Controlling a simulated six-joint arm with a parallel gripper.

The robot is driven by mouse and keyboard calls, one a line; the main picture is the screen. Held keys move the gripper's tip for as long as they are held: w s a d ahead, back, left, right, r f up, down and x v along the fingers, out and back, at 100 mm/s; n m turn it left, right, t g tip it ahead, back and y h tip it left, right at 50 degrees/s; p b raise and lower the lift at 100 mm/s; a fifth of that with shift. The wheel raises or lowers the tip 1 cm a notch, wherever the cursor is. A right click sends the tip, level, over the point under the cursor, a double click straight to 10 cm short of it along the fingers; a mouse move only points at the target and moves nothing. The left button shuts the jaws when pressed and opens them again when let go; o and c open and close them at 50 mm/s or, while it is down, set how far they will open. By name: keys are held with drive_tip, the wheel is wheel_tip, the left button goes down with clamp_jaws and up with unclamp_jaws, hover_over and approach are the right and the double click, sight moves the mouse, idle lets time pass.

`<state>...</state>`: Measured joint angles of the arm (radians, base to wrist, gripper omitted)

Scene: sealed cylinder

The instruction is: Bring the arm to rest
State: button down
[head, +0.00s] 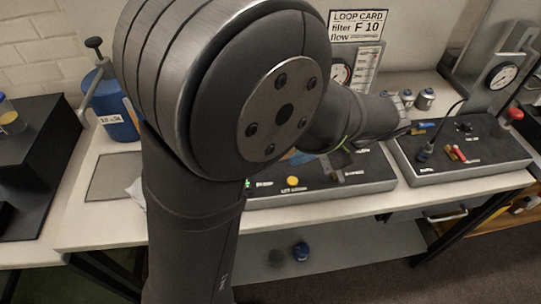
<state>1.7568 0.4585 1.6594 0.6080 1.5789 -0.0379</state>
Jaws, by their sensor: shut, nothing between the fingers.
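My arm fills the left and middle of the head view, with a big round joint (285,110) close to the camera. From that joint the arm reaches right, over the bench. My gripper (406,124) shows small and dark at its far end, above the gap between two dark panels. It is shut with nothing seen in it. Its fingers are small and hard to make out.
A dark panel with a yellow button (292,181) lies partly behind my arm. Another panel (470,158) with a gauge (502,76) stands right. A blue cylinder (113,112) stands left, near a black block (38,160). A loop card (357,26) hangs behind. A grey pad (112,178) lies on the bench.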

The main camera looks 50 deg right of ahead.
drive_tip(key=shift+f, duration=0.6)
wheel_tip(320, 180, up, 5)
drive_tip(key=shift+r, duration=0.1)
